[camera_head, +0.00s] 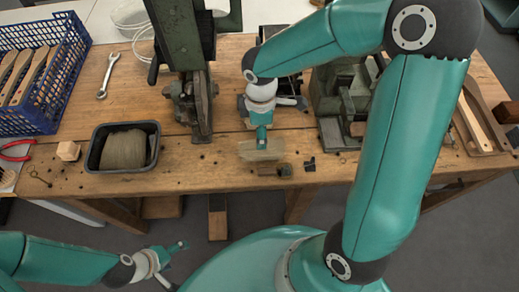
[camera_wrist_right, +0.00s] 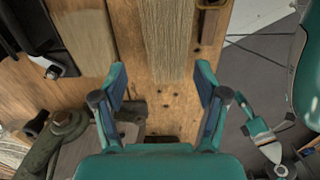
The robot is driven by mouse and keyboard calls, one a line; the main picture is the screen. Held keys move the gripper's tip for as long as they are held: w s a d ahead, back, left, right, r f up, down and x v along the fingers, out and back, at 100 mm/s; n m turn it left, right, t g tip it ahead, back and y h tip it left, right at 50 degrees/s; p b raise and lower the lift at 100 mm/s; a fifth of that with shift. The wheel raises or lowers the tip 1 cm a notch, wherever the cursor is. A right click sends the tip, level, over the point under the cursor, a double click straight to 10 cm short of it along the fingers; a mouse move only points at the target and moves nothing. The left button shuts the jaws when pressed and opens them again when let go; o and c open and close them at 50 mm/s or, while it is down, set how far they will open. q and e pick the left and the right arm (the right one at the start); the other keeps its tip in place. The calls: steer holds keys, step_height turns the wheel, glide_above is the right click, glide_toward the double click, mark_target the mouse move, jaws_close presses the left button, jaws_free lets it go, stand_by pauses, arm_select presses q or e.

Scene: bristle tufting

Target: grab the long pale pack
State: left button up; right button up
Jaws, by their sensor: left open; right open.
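The long pale pack (camera_head: 258,152) lies flat near the front edge of the workbench, under my right gripper (camera_head: 262,140). In the right wrist view the pack (camera_wrist_right: 168,38) shows fine lengthwise strands and runs off the top edge. There my right gripper (camera_wrist_right: 160,82) is open, its fingers on either side of the pack's near end line. Nothing is held between them; I cannot tell whether they touch the pack. My left gripper (camera_head: 178,248) is open and empty, low over the floor in front of the bench; it also shows in the wrist view (camera_wrist_right: 262,135).
A black tray (camera_head: 92,160) holding a brownish bundle (camera_head: 124,149) stands left on the bench (camera_head: 215,178). A green press (camera_head: 185,50) stands left of the pack, a vise (camera_head: 330,130) to its right.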

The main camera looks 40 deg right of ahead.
mark_target(262, 151)
steer(key=f, duration=0.5)
steer(key=s+f, duration=0.1)
steer(key=f, duration=0.2)
steer(key=shift+a, duration=0.15)
steer(key=shift+c, duration=0.2)
steer(key=c, duration=1.2)
steer(key=shift+c, duration=0.2)
